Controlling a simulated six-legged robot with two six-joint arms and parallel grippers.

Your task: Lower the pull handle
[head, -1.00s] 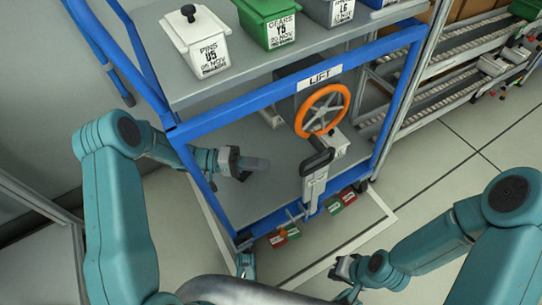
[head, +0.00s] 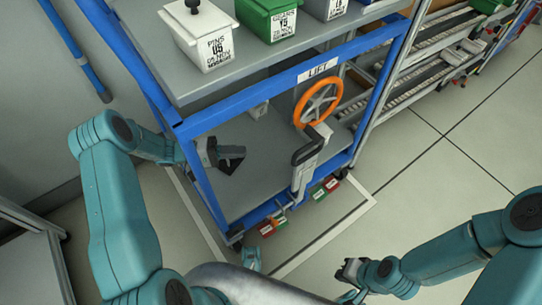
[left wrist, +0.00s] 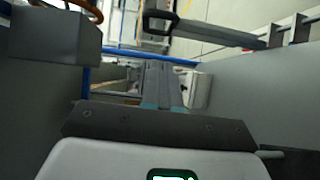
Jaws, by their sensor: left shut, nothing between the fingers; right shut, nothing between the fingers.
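The pull handle (head: 313,143) is a dark grip on a grey upright lever at the front of the blue lift cart (head: 250,92), beneath the orange handwheel (head: 318,103). It also shows in the left wrist view as a dark bar (left wrist: 205,31) at the top. My left gripper (head: 234,160) is shut and empty, left of the handle and apart from it, over the cart's lower deck. Its closed fingers (left wrist: 163,84) show in the left wrist view. My right gripper (head: 350,270) is shut and empty, low in front of the cart and away from the handle.
A white bin (head: 200,36) and a green bin (head: 266,18) stand on the cart's upper deck. Red and green tags (head: 326,188) sit low by the lever. Roller racks (head: 430,80) stand at the right. The floor at right (head: 440,170) is clear.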

